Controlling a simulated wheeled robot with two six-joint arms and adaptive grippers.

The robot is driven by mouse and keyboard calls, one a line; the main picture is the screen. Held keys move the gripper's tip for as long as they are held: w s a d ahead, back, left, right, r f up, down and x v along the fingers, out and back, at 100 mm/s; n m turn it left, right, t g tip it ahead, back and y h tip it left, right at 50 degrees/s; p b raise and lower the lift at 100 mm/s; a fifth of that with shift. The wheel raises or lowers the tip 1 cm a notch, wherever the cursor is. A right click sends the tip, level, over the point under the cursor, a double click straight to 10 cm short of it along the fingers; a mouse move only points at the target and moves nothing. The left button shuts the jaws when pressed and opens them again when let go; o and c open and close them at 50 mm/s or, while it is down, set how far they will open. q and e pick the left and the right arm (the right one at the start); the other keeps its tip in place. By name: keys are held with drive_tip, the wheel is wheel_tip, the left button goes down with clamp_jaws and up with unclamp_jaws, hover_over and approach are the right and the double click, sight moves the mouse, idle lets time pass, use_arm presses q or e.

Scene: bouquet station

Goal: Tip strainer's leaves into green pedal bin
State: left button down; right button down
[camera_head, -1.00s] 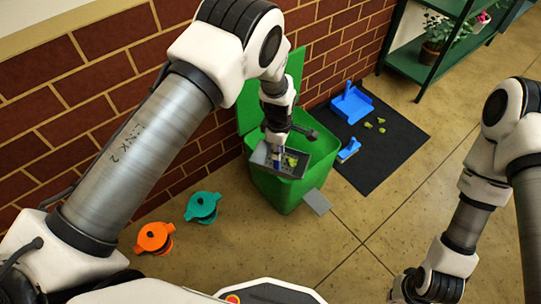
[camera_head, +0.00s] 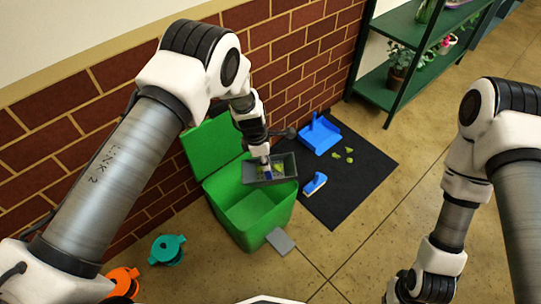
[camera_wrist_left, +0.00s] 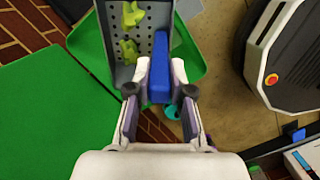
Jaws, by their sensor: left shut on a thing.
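The strainer (camera_head: 284,165) is a grey perforated tray with a blue handle (camera_wrist_left: 159,70). My left gripper (camera_wrist_left: 159,88) is shut on the handle. Yellow-green leaves (camera_wrist_left: 130,50) lie in the tray, which looks roughly level in the head view. The green pedal bin (camera_head: 262,228) stands with its lid (camera_head: 210,146) swung up against the wall side. The strainer is above the bin's back right rim, and most of the opening shows in front of it. My right arm shows at right, but its fingers are out of frame.
A black mat (camera_head: 345,195) right of the bin holds a blue dustpan (camera_head: 319,135), a blue brush (camera_head: 315,184) and leaf bits (camera_head: 348,155). Teal (camera_head: 167,250) and orange (camera_head: 122,281) lidded items sit at left. A green plant shelf (camera_head: 385,85) stands behind. A brick wall borders the bin.

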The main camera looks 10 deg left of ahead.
use_arm(q)
drive_tip(key=s+a+f+t+h+b, duration=0.2)
drive_tip(key=a+h+b, duration=0.5)
drive_tip(key=b, duration=0.8)
drive_tip(key=s+a+f+t+h+b, duration=0.2)
drive_tip(key=a+h+b, duration=0.5)
drive_tip(key=b, duration=0.9)
drive_tip(key=a+f, duration=0.1)
drive_tip(key=a, duration=0.2)
drive_tip(key=shift+s+a+h, duration=0.35)
drive_tip(key=shift+h, duration=0.05)
